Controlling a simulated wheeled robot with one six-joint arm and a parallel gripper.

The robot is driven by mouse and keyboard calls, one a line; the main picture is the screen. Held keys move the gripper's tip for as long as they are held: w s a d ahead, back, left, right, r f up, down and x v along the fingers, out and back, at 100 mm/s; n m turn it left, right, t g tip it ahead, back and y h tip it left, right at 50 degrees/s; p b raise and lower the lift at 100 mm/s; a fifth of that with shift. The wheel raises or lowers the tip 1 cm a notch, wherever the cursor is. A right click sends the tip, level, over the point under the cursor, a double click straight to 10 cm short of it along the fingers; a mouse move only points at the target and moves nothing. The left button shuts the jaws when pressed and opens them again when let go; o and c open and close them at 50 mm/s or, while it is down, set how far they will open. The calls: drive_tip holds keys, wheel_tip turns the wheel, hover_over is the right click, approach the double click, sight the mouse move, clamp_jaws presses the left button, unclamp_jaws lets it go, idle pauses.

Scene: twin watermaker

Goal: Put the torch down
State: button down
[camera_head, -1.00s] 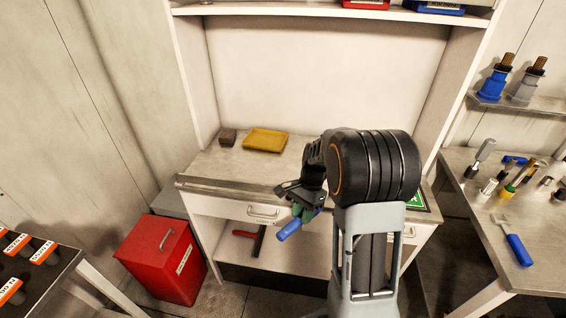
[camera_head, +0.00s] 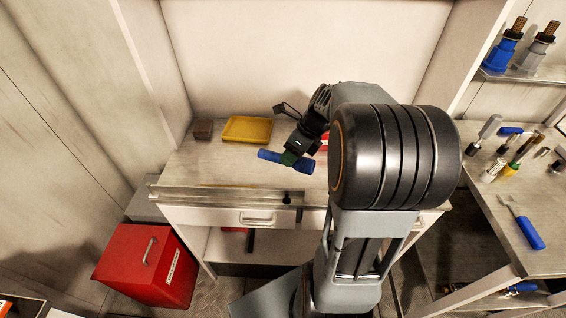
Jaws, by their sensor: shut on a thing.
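The torch (camera_head: 270,156) is a blue cylinder held crosswise in my gripper (camera_head: 290,158). My gripper is shut on it near its middle, where a green part shows. The torch appears over the bench top (camera_head: 215,170), to the right of the yellow tray. I cannot tell whether it touches the surface. My arm hides much of the bench's right side.
A yellow tray (camera_head: 247,130) and a small brown block (camera_head: 203,129) sit at the back left of the bench. A red box (camera_head: 146,266) stands on the floor at left. A side table (camera_head: 490,205) with several tools is at right. The front left of the bench top is largely clear.

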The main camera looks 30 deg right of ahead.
drive_tip(key=w+f, duration=0.3)
drive_tip(key=w+d+f, duration=0.1)
drive_tip(key=w+f, duration=0.1)
drive_tip(key=f, duration=0.1)
drive_tip(key=shift+w+d+f, duration=0.15)
drive_tip(key=shift+w+d, duration=0.05)
drive_tip(key=shift+w, duration=0.2)
drive_tip(key=shift+w+f, duration=0.1)
drive_tip(key=shift+f, duration=1.5)
drive_tip(key=shift+f, duration=0.2)
drive_tip(key=c, duration=0.8)
unclamp_jaws()
drive_tip(key=shift+c, duration=0.2)
